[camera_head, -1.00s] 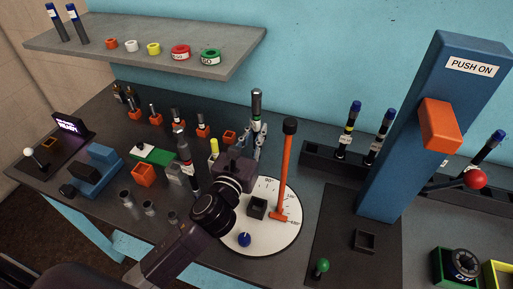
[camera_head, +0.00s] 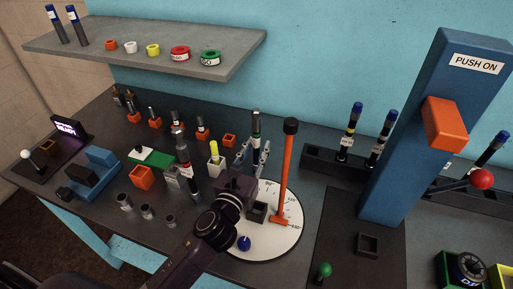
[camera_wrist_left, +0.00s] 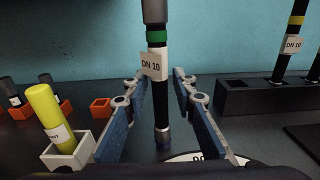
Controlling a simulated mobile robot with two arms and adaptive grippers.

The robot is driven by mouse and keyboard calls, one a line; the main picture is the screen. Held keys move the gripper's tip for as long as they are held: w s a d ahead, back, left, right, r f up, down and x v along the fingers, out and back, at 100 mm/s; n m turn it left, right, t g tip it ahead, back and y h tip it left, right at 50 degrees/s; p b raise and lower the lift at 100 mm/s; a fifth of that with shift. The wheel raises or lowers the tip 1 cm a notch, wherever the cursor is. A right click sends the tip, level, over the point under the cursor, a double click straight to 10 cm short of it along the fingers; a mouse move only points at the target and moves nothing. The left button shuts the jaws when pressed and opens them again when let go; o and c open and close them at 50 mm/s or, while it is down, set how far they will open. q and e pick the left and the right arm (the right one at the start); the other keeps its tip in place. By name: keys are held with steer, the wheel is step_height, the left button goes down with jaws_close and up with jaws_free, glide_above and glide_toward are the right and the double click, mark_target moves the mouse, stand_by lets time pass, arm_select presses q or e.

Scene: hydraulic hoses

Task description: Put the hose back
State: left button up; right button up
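A dark hose (camera_head: 256,128) with a metal end, a green band and a "DN 10" tag stands upright between the fingers of my left gripper (camera_head: 253,156). In the left wrist view the hose (camera_wrist_left: 160,95) has a visible gap to each finger of the gripper (camera_wrist_left: 158,80). Its lower end is near the table behind the white dial; I cannot tell what, if anything, supports it. An empty orange holder (camera_head: 230,140) is just left of the hose, also in the wrist view (camera_wrist_left: 101,108). My right gripper is not in view.
A yellow cylinder in a white block (camera_wrist_left: 70,152) is close left of the fingers. Other hoses stand at left (camera_head: 183,150) and in a black rack (camera_head: 318,158) at right. An orange lever (camera_head: 286,175) rises from the dial (camera_head: 285,243). A blue column (camera_head: 425,130) is at right.

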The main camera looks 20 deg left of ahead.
arm_select(q)
steer(key=shift+r, duration=0.2)
steer(key=shift+s+f, duration=0.15)
steer(key=shift+s, duration=0.15)
steer(key=s+b, duration=0.2)
steer(key=s, duration=0.8)
steer(key=shift+s+a, duration=0.15)
steer(key=shift+a, duration=0.05)
steer(key=shift+s, duration=0.6)
steer(key=shift+r, duration=0.2)
